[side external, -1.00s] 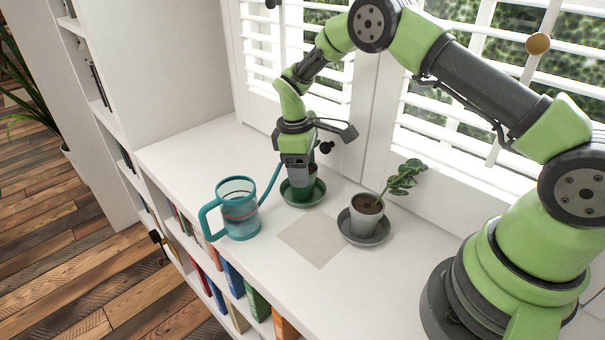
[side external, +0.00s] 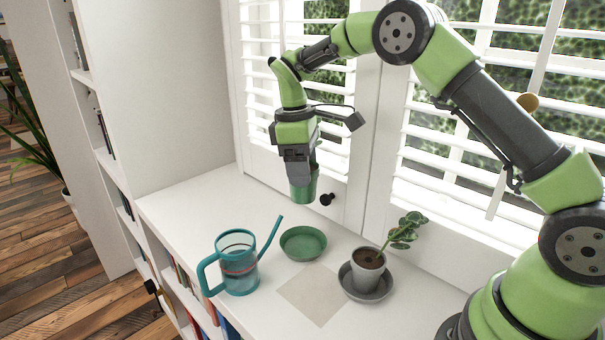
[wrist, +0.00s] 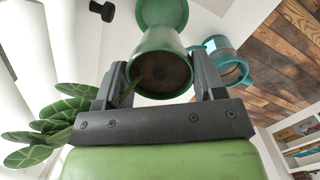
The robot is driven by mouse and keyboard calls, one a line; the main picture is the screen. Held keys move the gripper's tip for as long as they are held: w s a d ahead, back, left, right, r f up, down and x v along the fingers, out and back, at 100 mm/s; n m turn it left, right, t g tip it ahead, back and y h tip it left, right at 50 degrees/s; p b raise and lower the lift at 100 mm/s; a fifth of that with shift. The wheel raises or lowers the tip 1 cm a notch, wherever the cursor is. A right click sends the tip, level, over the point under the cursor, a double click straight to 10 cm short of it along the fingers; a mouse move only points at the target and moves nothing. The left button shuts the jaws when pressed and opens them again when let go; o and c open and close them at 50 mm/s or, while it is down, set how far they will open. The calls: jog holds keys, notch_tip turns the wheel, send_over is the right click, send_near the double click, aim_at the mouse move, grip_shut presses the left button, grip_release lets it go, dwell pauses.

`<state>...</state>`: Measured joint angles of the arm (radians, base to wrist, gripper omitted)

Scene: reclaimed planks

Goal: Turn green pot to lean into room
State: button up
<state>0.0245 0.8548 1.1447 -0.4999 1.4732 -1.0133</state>
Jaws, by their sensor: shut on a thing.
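My gripper (side external: 297,160) is shut on the green pot (side external: 303,189) and holds it upright in the air. In the wrist view the pot (wrist: 163,42) sits between the two fingers (wrist: 163,74), dark soil showing in its mouth. Its plant's stem bends left past the left finger, and round green leaves (wrist: 62,118) spread on the left, the side of the white shutters. In the side view the leaves are hidden behind my gripper. The empty green saucer (side external: 304,243) lies on the white shelf top below the pot; part of it shows beyond the pot in the wrist view (wrist: 163,12).
A teal watering can (side external: 239,279) stands left of the saucer, its spout (side external: 270,236) rising close to it. A grey pot (side external: 368,270) with a leaning plant (side external: 405,231) stands on a grey saucer to the right. A beige square (side external: 312,295) lies bare between them. White shutters (side external: 440,150) line the back.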

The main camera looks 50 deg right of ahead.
jog(key=shift+r, duration=0.25)
jog(key=shift+f+n, duration=0.65)
jog(key=shift+f, duration=1.45)
jog(key=shift+f+n, duration=0.7)
jog(key=shift+f, duration=1.35)
jog(key=shift+f+n, duration=0.65)
jog(key=shift+f, duration=1.45)
jog(key=o, duration=1.3)
jog(key=shift+c, duration=0.2)
